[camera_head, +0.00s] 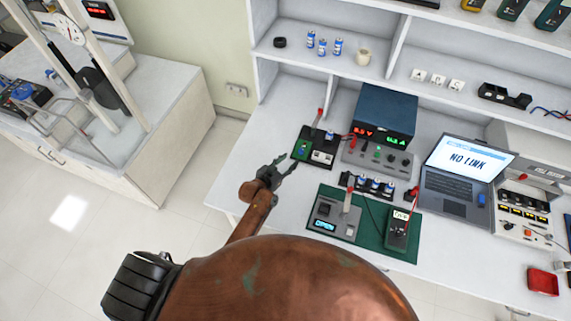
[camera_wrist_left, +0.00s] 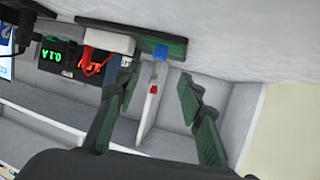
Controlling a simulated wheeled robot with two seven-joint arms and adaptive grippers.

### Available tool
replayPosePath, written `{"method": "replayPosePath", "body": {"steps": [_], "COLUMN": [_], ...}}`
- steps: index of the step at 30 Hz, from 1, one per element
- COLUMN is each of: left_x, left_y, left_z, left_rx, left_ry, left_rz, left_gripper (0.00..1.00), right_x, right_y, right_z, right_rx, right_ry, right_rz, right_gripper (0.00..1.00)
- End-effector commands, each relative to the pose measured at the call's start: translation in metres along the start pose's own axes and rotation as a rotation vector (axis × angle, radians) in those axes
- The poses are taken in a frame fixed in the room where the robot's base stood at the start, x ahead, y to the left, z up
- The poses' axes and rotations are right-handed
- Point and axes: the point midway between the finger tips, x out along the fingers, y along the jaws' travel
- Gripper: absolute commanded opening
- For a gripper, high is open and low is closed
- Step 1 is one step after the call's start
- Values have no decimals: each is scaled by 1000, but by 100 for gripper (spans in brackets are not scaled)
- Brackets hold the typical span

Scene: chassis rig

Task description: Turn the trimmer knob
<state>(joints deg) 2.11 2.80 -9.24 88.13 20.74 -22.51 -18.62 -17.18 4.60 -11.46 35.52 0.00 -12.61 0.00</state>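My right gripper is not in view.
A green mat (camera_head: 335,191) with a box reading OPEN and a meter (camera_head: 398,228) lies in front. A laptop (camera_head: 462,175) reading NO LINK stands right. Bare bench lies left of the board.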

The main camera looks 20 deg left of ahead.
Motion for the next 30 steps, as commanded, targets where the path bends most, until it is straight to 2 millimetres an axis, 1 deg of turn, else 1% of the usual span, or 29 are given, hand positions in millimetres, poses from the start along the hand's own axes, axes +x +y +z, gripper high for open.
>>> {"method": "replayPosePath", "body": {"steps": [1,3,7,25,26,28,29,30], "left_x": [-8,-15,-23,-26,-28,-39,-46,-60], "left_y": [-1,0,0,0,0,-1,-2,-3], "left_z": [1,0,0,1,2,10,15,24], "left_rx": [1,2,1,1,0,-2,-3,-6], "left_ry": [0,-1,0,-3,-9,-41,-64,-104], "left_rz": [-1,0,0,0,0,1,1,-1], "left_gripper": [36,36,36,36,36,36,36,36], "right_x": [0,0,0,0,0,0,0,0], "right_y": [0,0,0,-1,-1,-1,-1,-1], "right_z": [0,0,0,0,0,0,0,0], "right_rx": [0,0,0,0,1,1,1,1], "right_ry": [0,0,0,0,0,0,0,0], "right_rz": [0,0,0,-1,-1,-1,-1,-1], "right_gripper": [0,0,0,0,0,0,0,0]}}
